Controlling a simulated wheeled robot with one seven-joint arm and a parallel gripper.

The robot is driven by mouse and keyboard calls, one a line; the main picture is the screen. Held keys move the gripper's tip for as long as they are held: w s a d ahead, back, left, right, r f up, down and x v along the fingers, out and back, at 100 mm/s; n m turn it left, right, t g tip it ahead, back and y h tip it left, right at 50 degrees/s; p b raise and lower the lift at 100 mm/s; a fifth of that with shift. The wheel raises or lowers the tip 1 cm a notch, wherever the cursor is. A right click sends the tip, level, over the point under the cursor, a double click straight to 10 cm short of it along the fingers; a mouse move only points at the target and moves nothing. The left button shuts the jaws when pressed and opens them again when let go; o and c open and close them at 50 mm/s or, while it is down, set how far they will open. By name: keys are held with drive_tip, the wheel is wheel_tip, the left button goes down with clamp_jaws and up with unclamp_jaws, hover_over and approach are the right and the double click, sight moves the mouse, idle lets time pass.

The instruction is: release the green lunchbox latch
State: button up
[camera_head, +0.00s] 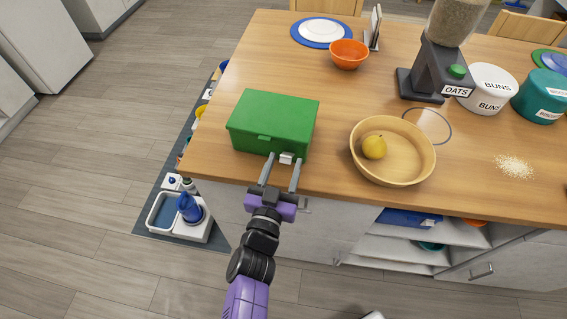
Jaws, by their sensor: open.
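The green lunchbox (273,121) sits closed on the wooden table near its front left corner. The fingertips are close to the latch and the front face. I cannot tell whether they touch. Nothing is held.
A wooden bowl (415,169) with a yellow fruit (374,147) stands right of the lunchbox. An orange bowl (349,54) and an oats dispenser (431,69) stand farther back. The table (339,105) is bare behind the lunchbox. Its front edge runs under my gripper.

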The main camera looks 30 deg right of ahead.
clamp_jaws()
drive_tip(key=shift+f, duration=0.1)
